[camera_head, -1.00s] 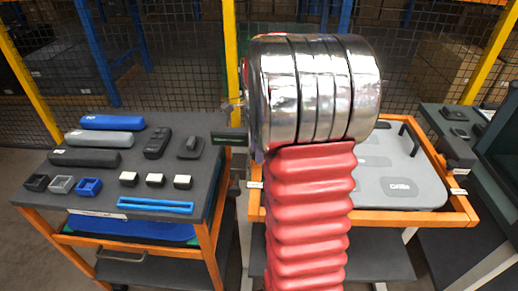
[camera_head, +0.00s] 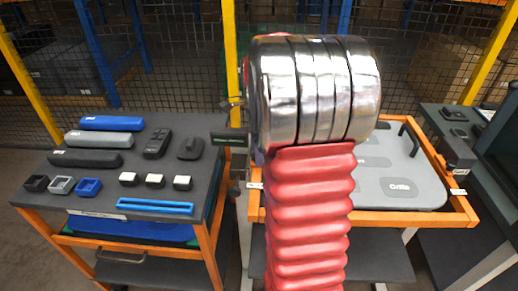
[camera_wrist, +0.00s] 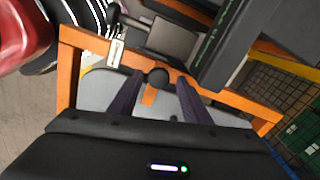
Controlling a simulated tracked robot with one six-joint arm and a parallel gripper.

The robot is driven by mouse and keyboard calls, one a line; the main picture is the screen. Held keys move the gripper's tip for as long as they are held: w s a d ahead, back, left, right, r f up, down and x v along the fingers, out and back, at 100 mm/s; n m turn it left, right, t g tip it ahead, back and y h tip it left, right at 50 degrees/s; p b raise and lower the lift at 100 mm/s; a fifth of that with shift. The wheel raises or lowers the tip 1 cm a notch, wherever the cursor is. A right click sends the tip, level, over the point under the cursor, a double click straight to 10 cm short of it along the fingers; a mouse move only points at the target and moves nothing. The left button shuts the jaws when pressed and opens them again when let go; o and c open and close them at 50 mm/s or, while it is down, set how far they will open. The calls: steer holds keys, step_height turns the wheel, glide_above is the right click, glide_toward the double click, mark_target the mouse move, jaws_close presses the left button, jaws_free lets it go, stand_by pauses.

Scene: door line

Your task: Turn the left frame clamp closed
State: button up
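In the wrist view, a black round knob (camera_wrist: 158,77) with a short orange piece below it sits at the orange frame's (camera_wrist: 225,95) edge. It looks like a clamp, but I cannot tell for sure that it is the left one. My gripper (camera_wrist: 159,84) is open, with one dark finger on each side of the knob; I cannot tell whether either touches it. In the head view my shiny arm and red sleeve hide my gripper and part of the orange frame (camera_head: 400,217). A grey panel (camera_head: 400,190) marked "Grille" lies in the frame.
A dark labelled block (camera_wrist: 232,45) is close to my fingers in the wrist view. A dark block (camera_head: 457,152) stands at the frame's right side. A table (camera_head: 75,188) at left carries bars, small boxes and a blue handle (camera_head: 155,206). A mesh fence (camera_head: 180,80) stands behind.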

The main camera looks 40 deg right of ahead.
stand_by(0.3)
step_height(320, 180, up, 14)
steer(key=shift+f, duration=0.2)
stand_by(0.4)
stand_by(0.6)
